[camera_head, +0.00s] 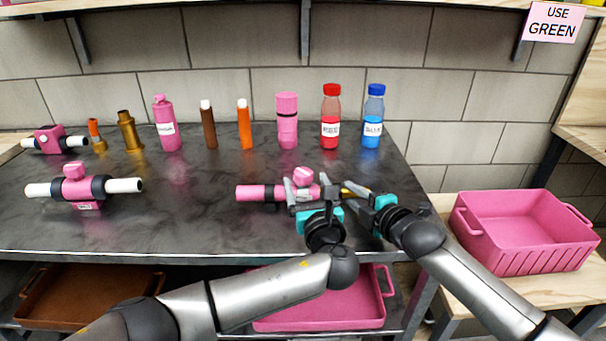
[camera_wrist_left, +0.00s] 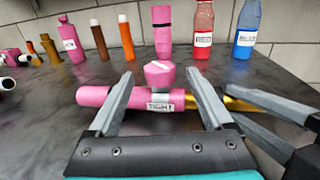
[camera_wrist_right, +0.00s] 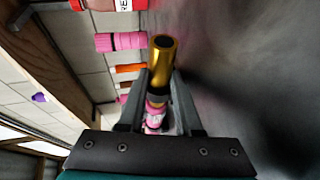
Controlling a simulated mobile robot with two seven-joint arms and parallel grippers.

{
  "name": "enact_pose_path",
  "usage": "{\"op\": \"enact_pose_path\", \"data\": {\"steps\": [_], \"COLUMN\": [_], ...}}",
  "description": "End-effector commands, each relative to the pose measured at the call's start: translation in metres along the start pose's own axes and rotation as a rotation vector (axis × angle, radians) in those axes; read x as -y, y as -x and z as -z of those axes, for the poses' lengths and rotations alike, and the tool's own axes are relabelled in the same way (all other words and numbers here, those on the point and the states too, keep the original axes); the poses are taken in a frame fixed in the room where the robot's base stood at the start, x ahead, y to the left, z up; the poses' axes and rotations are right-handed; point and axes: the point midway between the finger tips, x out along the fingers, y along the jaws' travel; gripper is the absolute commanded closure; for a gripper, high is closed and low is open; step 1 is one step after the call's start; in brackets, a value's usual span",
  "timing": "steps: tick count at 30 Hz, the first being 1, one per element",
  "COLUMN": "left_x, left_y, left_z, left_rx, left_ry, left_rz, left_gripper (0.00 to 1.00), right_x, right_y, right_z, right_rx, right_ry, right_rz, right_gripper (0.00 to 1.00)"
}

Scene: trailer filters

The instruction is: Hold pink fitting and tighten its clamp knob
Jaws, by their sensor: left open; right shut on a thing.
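The pink fitting (camera_head: 262,192) lies across the front right of the dark table, with a pink clamp knob (camera_head: 303,176) on top. In the left wrist view the knob (camera_wrist_left: 160,74) stands upright above a label reading TIGHT (camera_wrist_left: 160,106). My left gripper (camera_head: 304,188) is open, its fingers on either side of the knob with visible gaps. A gold tube (camera_wrist_right: 162,62) extends from the fitting's right end, also in the left wrist view (camera_wrist_left: 236,103). My right gripper (camera_head: 354,191) is shut on this gold tube. The fingers partly hide the joint.
Another pink fitting (camera_head: 86,188) with white ends lies at left. Several bottles and tubes stand along the back, including a red bottle (camera_head: 330,120) and a blue bottle (camera_head: 374,118). A pink crate (camera_head: 520,262) stands at right. A sign (camera_head: 556,22) reads USE GREEN.

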Motion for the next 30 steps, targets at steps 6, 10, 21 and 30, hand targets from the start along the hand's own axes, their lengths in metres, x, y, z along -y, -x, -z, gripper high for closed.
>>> {"op": "enact_pose_path", "data": {"steps": [6, 10, 21, 30], "left_x": [0.000, 0.000, -0.001, -0.001], "left_y": [-0.025, -0.034, -0.040, -0.040], "left_z": [-0.001, -0.001, 0.000, 0.000], "left_rx": [0.001, 0.001, -0.001, -0.001], "left_ry": [-0.001, 0.001, 0.001, 0.001], "left_rz": [-0.002, -0.001, 0.000, 0.000], "left_gripper": [0.16, 0.16, 0.16, 0.41], "right_x": [-0.001, -0.001, -0.001, -0.001], "right_y": [0.000, 0.000, 0.000, 0.000], "right_z": [0.000, 0.000, 0.000, 0.000], "right_rx": [-0.001, -0.001, -0.001, -0.001], "right_ry": [-0.001, -0.001, -0.001, -0.001], "right_rz": [-0.003, -0.003, -0.003, -0.003], "right_gripper": [1.00, 1.00, 1.00, 1.00]}}
